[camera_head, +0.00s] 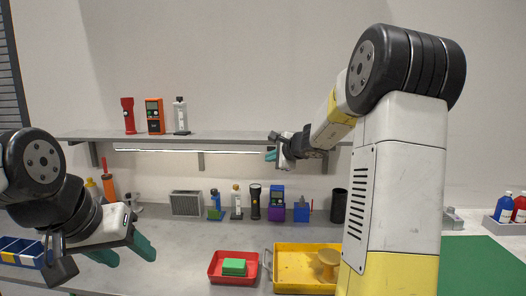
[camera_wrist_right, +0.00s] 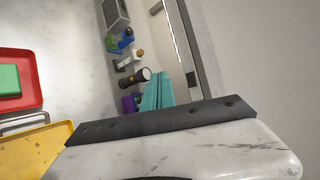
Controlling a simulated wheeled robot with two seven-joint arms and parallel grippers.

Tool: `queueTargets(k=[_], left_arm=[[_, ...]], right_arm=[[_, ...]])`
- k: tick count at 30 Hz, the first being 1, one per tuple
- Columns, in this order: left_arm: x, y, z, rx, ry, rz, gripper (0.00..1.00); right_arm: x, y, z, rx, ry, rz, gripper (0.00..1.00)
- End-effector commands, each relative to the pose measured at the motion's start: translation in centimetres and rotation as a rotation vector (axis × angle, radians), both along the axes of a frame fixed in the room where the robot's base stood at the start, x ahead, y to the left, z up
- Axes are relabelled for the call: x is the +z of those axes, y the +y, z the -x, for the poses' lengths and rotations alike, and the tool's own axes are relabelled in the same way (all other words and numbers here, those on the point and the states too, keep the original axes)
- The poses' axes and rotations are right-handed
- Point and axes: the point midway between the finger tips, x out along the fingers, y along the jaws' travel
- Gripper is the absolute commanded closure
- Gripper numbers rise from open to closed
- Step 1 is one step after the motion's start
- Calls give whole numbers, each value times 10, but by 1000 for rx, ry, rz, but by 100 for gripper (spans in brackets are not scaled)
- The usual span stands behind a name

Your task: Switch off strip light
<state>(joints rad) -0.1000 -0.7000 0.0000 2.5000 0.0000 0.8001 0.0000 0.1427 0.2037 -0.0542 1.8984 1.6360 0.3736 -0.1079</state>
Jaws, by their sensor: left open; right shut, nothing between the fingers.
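The strip light (camera_head: 190,151) is a long thin bar under the wall shelf, and it looks bright white, as if lit. It also shows in the right wrist view as a thin pale line (camera_wrist_right: 175,35) along the shelf's underside. My right gripper (camera_head: 271,154) is shut and empty at the right end of the strip light, just below the shelf. Its teal fingers (camera_wrist_right: 158,92) show together in the right wrist view. I cannot tell whether they touch the light. No switch can be made out. My left gripper (camera_head: 130,258) is open and empty, low on the left.
The shelf (camera_head: 230,136) carries a red torch, an orange device and a bottle. Several items, including a black flashlight (camera_head: 255,201), stand along the wall below. A red tray (camera_head: 215,280) and yellow tray (camera_head: 305,288) sit at the front. The middle bench is clear.

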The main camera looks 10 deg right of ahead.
Motion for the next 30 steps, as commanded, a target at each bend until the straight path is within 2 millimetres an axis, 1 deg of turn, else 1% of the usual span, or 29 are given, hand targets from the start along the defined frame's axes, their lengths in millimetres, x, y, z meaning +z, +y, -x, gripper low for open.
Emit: queueTargets(k=[9, 15, 21, 30], left_arm=[[0, 0, 0, 0, 0, 0, 47], [0, 0, 0, 0, 0, 0, 47], [0, 0, 0, 0, 0, 0, 47], [0, 0, 0, 0, 0, 0, 47]], right_arm=[[0, -17, -41, 0, 0, 1, 100], [0, -26, -62, 1, 0, 0, 100], [-1, -31, -73, 0, 1, 0, 100], [0, -32, -74, 0, 0, 1, 100]])
